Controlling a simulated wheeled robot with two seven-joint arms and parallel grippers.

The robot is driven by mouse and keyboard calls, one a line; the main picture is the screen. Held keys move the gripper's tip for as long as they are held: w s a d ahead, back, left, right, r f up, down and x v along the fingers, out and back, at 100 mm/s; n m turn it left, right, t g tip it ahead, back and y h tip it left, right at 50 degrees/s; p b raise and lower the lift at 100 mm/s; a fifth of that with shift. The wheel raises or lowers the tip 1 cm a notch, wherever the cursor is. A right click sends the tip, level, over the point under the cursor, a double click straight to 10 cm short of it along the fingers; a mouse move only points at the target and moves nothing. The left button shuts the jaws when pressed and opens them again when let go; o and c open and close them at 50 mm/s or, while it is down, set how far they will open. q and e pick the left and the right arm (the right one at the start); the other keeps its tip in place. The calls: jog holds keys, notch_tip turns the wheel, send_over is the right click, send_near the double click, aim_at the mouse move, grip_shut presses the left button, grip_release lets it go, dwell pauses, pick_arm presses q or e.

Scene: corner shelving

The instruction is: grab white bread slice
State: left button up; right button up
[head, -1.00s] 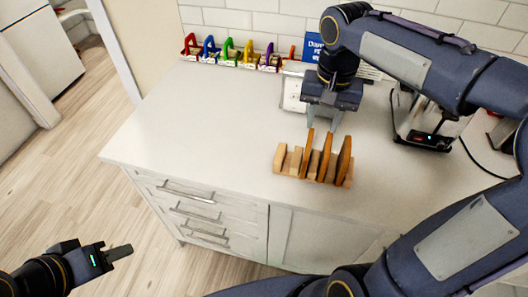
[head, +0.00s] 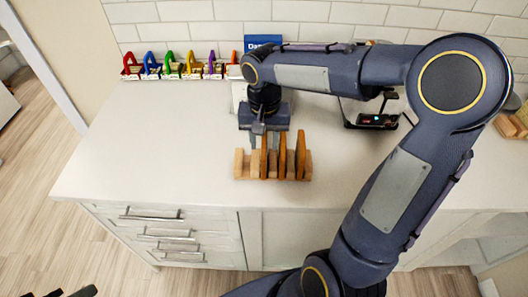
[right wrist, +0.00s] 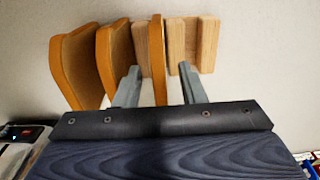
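Three upright bread slices with orange-brown crusts stand in a wooden rack (head: 243,170) on the counter in the head view. They are the left slice (head: 264,156), middle slice (head: 282,157) and right slice (head: 300,155). I cannot tell by colour which is white bread. My right gripper (head: 265,140) is at the rack's back, over the left slice. In the right wrist view, its open fingers (right wrist: 160,88) stand either side of that slice (right wrist: 158,45), with gaps showing. The other two slices are left of the fingers there. My left gripper (head: 72,293) barely shows at the bottom left edge.
A row of coloured-handled items (head: 172,68) stands along the back wall at the left. A dark device (head: 376,121) with a lit display is behind and right of the rack. The counter (head: 150,150) left of the rack is clear.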

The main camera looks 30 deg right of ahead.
grip_shut()
jog(key=shift+r, duration=0.1)
